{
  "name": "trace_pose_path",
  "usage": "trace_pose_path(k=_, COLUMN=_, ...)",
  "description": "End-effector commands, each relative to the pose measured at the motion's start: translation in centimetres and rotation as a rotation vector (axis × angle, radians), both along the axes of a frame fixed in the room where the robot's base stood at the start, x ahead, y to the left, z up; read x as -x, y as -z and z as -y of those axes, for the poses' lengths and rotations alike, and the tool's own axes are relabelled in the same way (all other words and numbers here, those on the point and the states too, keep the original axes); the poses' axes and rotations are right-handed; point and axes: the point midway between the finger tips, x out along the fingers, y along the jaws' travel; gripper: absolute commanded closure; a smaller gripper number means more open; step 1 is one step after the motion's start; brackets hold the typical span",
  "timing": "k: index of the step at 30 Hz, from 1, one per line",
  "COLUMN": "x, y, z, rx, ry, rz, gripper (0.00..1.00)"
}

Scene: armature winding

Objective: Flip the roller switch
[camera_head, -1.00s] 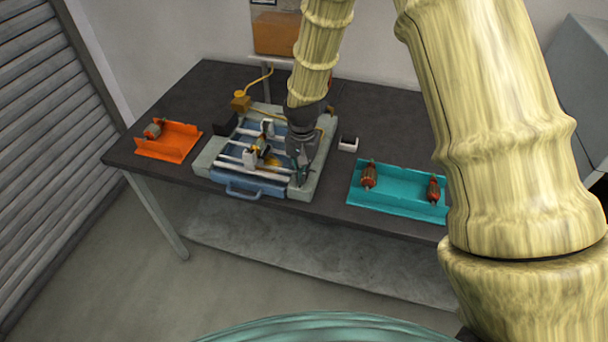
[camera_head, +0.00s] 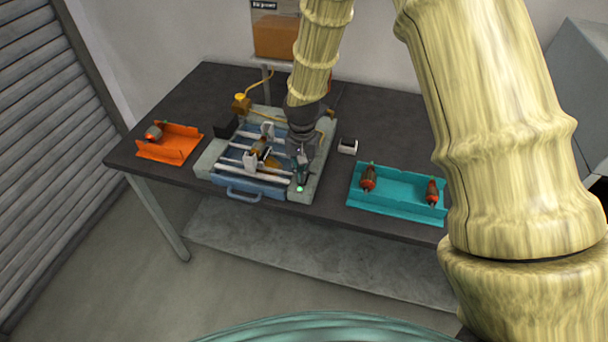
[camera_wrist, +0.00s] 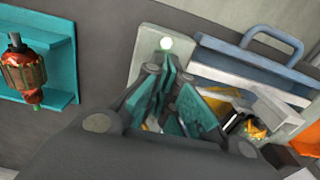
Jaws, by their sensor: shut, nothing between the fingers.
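The winding machine (camera_head: 318,160) stands on the table, with a blue drawer front and white rails. On its right front corner a small indicator light (camera_head: 299,189) glows green. In the wrist view the same light (camera_wrist: 166,43) shows as a bright white spot on the grey corner plate. My gripper (camera_head: 301,180) points down over that corner, just behind the light. In the wrist view my gripper (camera_wrist: 168,72) is shut and empty, its teal fingers close to the plate. I cannot make out the roller switch itself; the fingers may hide it.
A teal tray (camera_head: 395,199) with two red-brown armatures lies to the right. An orange tray (camera_head: 178,151) with one armature lies at the left. A small black-and-white box (camera_head: 347,146) stands right of the machine. The table (camera_head: 180,105) is clear at the back left.

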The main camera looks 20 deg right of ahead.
Motion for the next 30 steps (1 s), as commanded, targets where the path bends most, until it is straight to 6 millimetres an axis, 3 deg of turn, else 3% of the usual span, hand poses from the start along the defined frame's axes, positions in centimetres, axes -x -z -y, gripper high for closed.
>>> trace_pose_path(k=22, x=0.0, y=-4.8, z=0.0, rx=0.001, ry=0.0, rz=0.001, gripper=1.0)
trace_pose_path(k=30, x=0.0, y=-5.0, z=0.0, rx=0.0, ry=-0.001, rz=0.0, gripper=1.0)
